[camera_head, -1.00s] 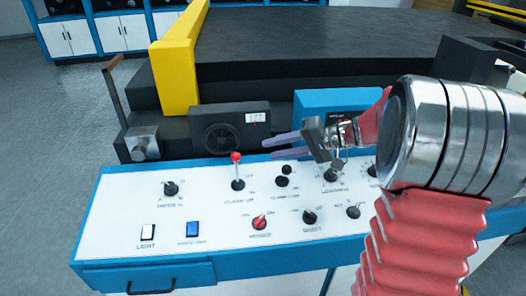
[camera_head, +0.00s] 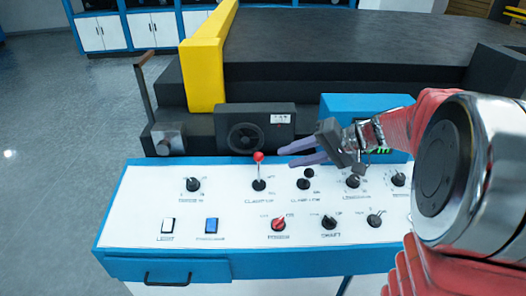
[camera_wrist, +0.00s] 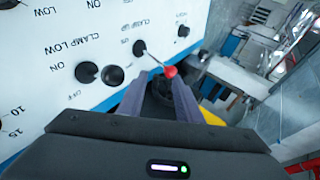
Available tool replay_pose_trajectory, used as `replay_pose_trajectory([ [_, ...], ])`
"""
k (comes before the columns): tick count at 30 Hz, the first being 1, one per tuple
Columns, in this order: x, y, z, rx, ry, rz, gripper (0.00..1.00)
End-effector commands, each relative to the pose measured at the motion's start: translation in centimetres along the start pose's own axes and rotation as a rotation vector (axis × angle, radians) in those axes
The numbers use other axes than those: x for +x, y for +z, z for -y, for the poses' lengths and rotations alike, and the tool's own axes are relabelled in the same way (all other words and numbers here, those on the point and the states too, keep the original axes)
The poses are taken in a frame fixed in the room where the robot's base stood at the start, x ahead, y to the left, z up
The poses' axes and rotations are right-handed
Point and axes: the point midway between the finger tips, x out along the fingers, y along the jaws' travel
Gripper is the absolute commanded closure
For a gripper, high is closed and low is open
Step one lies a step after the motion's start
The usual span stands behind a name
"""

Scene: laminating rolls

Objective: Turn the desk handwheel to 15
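A round black wheel (camera_head: 246,138) sits on the front of a dark box behind the control desk (camera_head: 130,215); I take it for the desk handwheel. A small white display (camera_head: 280,118) is on the same box, its reading too small to make out. My gripper (camera_head: 286,156) is open and empty, its two purple fingers pointing left, just right of the wheel in the head view. In the wrist view a dark round shape, probably the wheel (camera_wrist: 178,97), shows beyond and between the spread fingers (camera_wrist: 165,105). Contact cannot be seen.
A red-knobbed lever (camera_head: 258,158) stands up from the desk close to the fingers; in the wrist view its red knob (camera_wrist: 170,72) is between them. Several black knobs cover the desk top. A crank handle (camera_head: 145,90) stands at left, beside a yellow guard (camera_head: 206,65).

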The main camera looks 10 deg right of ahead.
Motion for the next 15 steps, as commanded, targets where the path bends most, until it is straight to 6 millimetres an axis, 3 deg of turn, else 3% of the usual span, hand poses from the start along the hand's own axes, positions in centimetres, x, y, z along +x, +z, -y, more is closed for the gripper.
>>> replay_pose_trajectory([
  [6, 0.6, 5.5, 1.7, -0.059, 0.138, 0.076, 0.68],
  [15, 0.1, 12.2, 2.2, -0.155, 0.336, 0.128, 0.68],
])
